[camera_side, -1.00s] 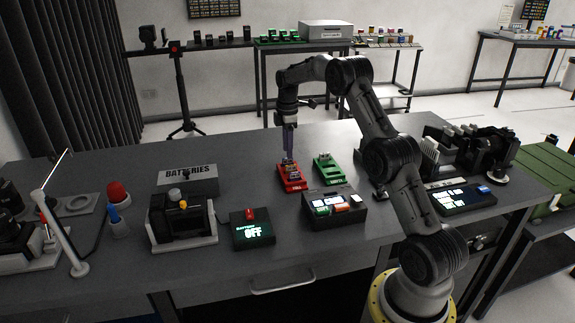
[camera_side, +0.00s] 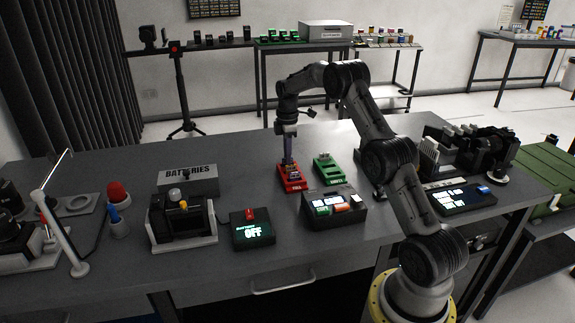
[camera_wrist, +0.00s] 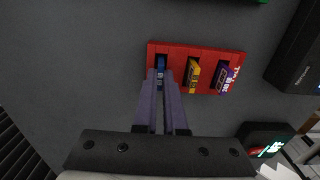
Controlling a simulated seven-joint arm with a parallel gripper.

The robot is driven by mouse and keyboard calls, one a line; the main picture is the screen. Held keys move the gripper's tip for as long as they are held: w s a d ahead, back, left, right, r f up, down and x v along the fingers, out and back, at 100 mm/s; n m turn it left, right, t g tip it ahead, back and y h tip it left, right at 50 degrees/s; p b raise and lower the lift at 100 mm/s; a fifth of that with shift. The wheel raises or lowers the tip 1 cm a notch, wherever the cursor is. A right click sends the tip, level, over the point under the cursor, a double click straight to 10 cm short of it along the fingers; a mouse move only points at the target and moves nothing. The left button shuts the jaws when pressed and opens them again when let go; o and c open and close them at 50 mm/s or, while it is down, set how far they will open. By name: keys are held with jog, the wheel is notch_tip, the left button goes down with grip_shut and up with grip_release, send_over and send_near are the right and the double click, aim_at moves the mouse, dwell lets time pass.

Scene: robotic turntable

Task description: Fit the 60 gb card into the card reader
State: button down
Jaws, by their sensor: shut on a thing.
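A red tray (camera_side: 292,186) stands on the bench below my gripper (camera_side: 289,162). In the wrist view the red tray (camera_wrist: 178,50) holds a dark blue card (camera_wrist: 160,64), a yellow card (camera_wrist: 193,73) and a purple-blue card (camera_wrist: 224,78), side by side in slots. My gripper (camera_wrist: 161,76) points down and is shut on the dark blue card at the tray's left end, which still sits in its slot. Card labels are too small to read. Which device is the card reader is not clear; a box with a lit screen and coloured keys (camera_side: 355,216) stands in front.
A green tray (camera_side: 327,170) lies right of the red one. A dark box with an "OFF" display (camera_side: 252,236) stands front left. Another screen unit (camera_side: 462,199) with a blue piece is at the right.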

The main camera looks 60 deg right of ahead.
jog(key=shift+r, duration=0.5)
notch_tip(320, 180, up, 2)
jog(key=shift+r, duration=0.2)
jog(key=s+a+r, duration=0.7)
jog(key=s+r, duration=0.2)
jog(key=s, duration=0.2)
jog(key=s+a+f, duration=0.1)
jog(key=s+a, duration=0.2)
jog(key=s, duration=0.5)
jog(key=shift+s, duration=0.35)
jog(key=shift+f, duration=2.95)
